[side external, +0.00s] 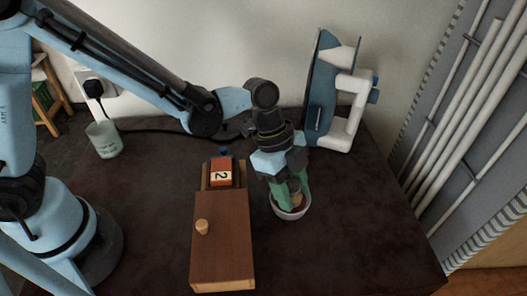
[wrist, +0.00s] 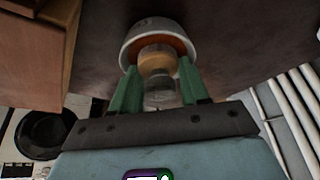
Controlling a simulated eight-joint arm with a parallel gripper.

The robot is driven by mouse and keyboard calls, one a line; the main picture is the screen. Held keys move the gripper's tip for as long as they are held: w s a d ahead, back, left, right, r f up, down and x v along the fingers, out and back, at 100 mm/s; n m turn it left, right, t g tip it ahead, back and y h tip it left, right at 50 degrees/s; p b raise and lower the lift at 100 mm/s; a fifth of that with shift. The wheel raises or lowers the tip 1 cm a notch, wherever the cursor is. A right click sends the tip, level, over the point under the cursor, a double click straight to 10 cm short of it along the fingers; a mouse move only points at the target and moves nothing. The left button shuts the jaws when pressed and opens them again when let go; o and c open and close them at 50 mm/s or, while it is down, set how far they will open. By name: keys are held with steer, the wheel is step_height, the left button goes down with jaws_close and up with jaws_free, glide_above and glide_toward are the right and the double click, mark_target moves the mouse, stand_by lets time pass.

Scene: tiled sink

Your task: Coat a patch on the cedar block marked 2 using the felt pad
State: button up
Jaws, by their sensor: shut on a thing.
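The cedar block (side external: 221,165), orange-red with a white label reading 2, sits at the far, uncovered end of a wooden box (side external: 222,240). My gripper (side external: 290,195) points down to the right of the box, its green fingers shut on the felt pad (side external: 297,199). In the wrist view the pad (wrist: 156,60) is a tan round piece with a clear grey part between the fingers (wrist: 160,92). The pad is over or in a small white bowl (side external: 292,213) with orange-brown contents, also in the wrist view (wrist: 130,42). Whether its underside touches the contents is hidden.
The box has a brown lid with a round wooden knob (side external: 202,227). A blue and white upright device (side external: 330,90) stands behind my gripper. A glass candle-like jar (side external: 104,140) and black cable are at back left. The dark table is clear at front right.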

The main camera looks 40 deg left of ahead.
mark_target(292, 185)
steer(key=shift+r, duration=3.5)
